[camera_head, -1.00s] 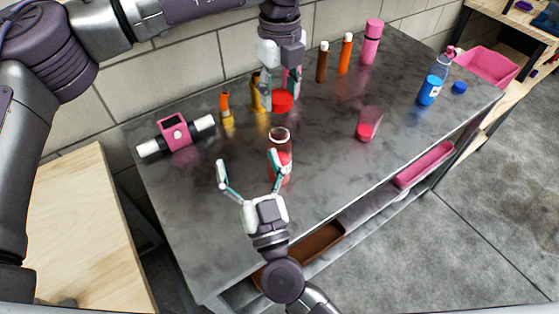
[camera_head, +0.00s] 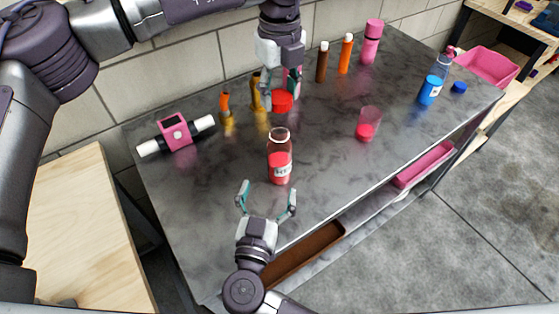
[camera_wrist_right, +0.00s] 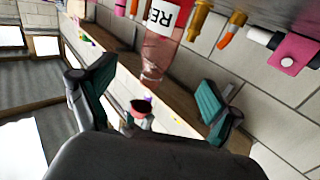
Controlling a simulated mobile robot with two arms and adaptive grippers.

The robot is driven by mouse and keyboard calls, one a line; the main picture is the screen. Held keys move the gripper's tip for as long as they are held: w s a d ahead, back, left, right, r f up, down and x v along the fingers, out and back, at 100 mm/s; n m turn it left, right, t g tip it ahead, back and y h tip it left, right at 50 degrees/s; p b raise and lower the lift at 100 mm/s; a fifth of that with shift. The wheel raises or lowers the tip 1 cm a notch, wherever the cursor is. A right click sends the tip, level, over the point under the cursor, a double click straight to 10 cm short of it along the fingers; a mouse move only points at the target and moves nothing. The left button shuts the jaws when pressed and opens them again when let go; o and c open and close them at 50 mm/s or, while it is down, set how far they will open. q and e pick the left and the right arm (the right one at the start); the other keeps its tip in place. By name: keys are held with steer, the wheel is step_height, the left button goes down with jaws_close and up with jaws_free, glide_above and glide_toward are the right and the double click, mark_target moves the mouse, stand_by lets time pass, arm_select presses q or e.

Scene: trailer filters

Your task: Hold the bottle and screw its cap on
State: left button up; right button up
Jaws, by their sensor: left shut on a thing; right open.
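The bottle (camera_head: 280,160) stands upright and uncapped on the grey table, clear on top with red contents and a white label. It also shows upside down in the right wrist view (camera_wrist_right: 160,38). My left gripper (camera_head: 284,95) is shut on the red cap (camera_head: 282,102), held behind the bottle's mouth in the head view. The gripper partly hides the cap's top. My right gripper (camera_head: 267,202) is open and empty in front of the bottle, apart from it, with its fingers pointing towards it. Its two fingers also show in the right wrist view (camera_wrist_right: 158,100).
The table (camera_head: 225,205) also holds a pink-and-white device (camera_head: 176,132), brown (camera_head: 322,64) and orange (camera_head: 344,56) bottles, a pink bottle (camera_head: 371,44), a pink cup (camera_head: 367,125) and a blue bottle (camera_head: 431,88). A wall runs behind.

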mark_target(277, 160)
steer(key=w, duration=0.4)
steer(key=w+d, duration=0.1)
steer(key=w, duration=0.2)
steer(key=w+d, duration=0.1)
steer(key=w, duration=0.3)
steer(key=shift+w+d, duration=0.15)
steer(key=shift+w, duration=0.2)
steer(key=shift+c, duration=0.2)
jaws_close()
arm_select(q)
steer(key=shift+f, duration=2.5)
steer(key=shift+f, duration=0.9)
steer(key=shift+f, duration=0.55)
